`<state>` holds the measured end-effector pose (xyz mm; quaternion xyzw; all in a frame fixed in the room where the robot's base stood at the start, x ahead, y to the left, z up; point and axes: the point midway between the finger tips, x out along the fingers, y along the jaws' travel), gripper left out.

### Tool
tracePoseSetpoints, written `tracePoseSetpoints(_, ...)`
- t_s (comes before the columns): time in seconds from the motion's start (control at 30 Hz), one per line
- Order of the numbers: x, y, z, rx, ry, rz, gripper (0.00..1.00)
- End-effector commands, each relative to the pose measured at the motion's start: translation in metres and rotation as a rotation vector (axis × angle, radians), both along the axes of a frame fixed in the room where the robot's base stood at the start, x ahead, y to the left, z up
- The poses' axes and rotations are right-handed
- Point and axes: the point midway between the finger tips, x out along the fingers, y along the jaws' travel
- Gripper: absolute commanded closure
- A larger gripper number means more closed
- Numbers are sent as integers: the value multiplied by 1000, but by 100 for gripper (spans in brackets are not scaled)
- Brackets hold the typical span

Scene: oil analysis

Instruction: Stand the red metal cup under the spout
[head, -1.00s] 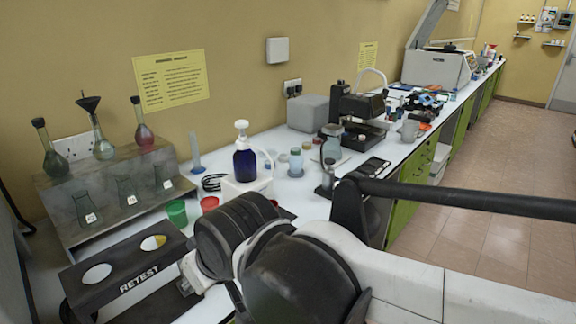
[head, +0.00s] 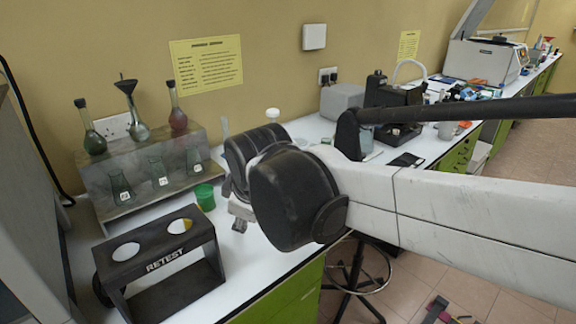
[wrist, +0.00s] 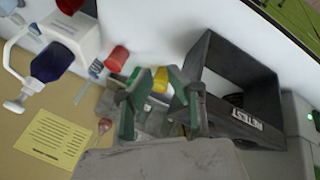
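The red metal cup (wrist: 117,58) shows in the wrist view, beside the left finger and apart from it. In the head view now my arm hides it. My gripper (wrist: 152,88) is open, its two green-padded fingers spread, with no object held between them. A yellow object (wrist: 160,79) shows beyond the gap; its distance is unclear. The dark blue bottle (wrist: 52,62) with a white pump top stands left of the red cup in the wrist view. In the head view only its white top (head: 272,113) shows. I cannot make out the spout clearly.
The black RETEST rack (wrist: 207,52) lies close right of my gripper in the wrist view. In the head view a green cup (head: 205,198) stands near my wrist, with the flask stand (head: 100,184) behind. Another red object (wrist: 68,5) shows at the wrist view's top edge.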

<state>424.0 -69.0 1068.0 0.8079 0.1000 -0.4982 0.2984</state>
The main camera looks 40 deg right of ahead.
Motion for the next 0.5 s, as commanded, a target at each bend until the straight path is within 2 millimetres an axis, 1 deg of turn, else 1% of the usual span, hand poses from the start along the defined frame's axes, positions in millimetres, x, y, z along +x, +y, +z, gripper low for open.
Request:
tracePoseSetpoints(0.03, 11, -15, 6, -62, 33, 65, 84)
tracePoseSetpoints(0.17, 32, -52, 9, -220, 136, 270, 84)
tracePoseSetpoints(0.2, 38, -64, 9, -264, 170, 334, 84)
tracePoseSetpoints(0.27, 47, -82, 9, -327, 224, 432, 84)
tracePoseSetpoints(0.4, 64, -127, 5, -453, 353, 664, 84)
tracePoseSetpoints(0.5, 73, -157, 0, -518, 441, 822, 84)
